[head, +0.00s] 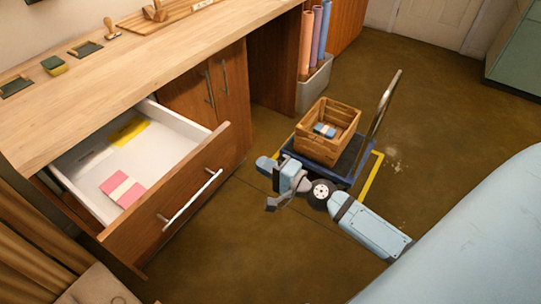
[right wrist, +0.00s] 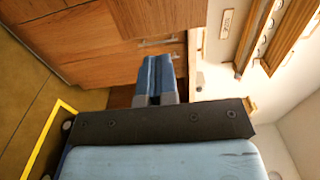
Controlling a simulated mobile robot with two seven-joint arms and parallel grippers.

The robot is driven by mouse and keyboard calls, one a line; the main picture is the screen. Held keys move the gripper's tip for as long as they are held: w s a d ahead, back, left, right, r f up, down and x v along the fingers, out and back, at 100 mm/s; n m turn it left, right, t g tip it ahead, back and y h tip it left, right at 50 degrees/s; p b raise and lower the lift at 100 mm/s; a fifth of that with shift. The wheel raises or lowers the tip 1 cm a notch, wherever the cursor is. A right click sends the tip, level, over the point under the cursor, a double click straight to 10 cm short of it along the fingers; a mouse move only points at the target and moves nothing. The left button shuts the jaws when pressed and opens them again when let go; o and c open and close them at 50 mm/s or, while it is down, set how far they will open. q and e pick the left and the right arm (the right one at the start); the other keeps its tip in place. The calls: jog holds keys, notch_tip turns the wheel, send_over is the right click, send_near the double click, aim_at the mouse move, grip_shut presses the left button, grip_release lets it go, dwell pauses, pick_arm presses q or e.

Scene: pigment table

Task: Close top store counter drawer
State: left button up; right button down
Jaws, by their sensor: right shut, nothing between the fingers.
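The top store counter drawer (head: 170,200) is pulled well out from under the wooden counter, with its silver bar handle (head: 192,201) on the front. Inside lie a pink packet with a pale band (head: 121,190) and a yellow item (head: 128,132). My right gripper (head: 263,164) is to the right of the drawer front, apart from it, over the floor by the trolley. In the right wrist view its blue fingers (right wrist: 155,78) are together and empty, with wooden cabinet fronts (right wrist: 100,45) beyond. My left gripper does not show.
A blue trolley (head: 354,157) carrying a wooden crate (head: 343,119) stands close behind my right gripper. A grey bin (head: 315,88) with coloured rolls is by the counter end. Small tools lie on the countertop (head: 170,59). Floor in front of the drawer (head: 235,250) is clear.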

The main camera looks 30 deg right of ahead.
aim_at(228, 147)
jog(key=p+x, duration=0.1)
jog(key=x, duration=0.8)
jog(key=shift+w+a+p, duration=0.1)
jog(key=shift+w+p, duration=0.1)
jog(key=shift+p, duration=0.1)
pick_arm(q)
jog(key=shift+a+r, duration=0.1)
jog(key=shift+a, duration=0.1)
pick_arm(e)
jog(key=shift+w, duration=0.1)
